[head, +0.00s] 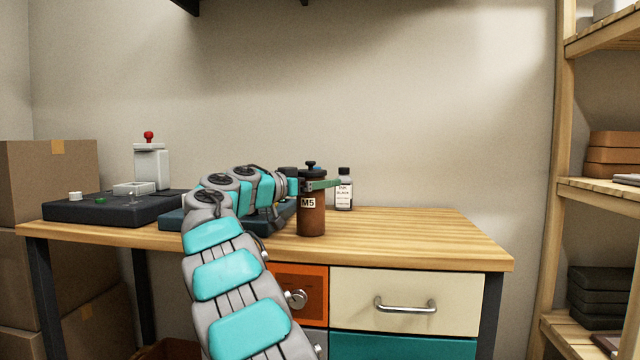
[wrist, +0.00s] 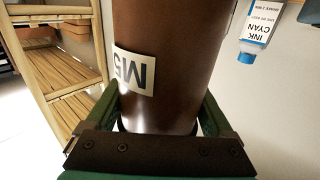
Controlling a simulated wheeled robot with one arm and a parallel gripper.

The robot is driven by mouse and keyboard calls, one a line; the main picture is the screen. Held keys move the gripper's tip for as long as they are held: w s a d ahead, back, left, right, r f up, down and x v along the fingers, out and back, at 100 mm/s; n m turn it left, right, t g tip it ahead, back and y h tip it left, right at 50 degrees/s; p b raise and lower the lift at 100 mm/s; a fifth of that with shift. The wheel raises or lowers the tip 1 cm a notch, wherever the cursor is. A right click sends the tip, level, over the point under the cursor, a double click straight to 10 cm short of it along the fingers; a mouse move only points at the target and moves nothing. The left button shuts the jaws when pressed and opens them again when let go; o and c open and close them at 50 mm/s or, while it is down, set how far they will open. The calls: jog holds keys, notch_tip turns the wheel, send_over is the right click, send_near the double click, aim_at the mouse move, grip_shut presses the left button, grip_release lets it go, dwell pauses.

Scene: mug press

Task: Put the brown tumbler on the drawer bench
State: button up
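The brown tumbler (head: 312,218) has a black lid with a knob and a white "M5" label. In the head view it is upright at the middle of the drawer bench (head: 430,232); I cannot tell whether its base touches the wood. My gripper (head: 322,184) reaches it from the left, with its green fingers around the upper part, just below the lid. In the wrist view the tumbler (wrist: 165,70) fills the space between both fingers of my gripper (wrist: 160,105), which look shut on its sides. The label appears upside down there.
A dark press base (head: 100,208) is at the bench's left. The bench's right part is clear. A wooden shelf (head: 600,194) stands at right.

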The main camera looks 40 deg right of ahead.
jog(key=shift+o, duration=0.9)
jog(key=a, duration=1.2)
jog(key=shift+s+r, duration=0.15)
jog(key=shift+s, duration=0.05)
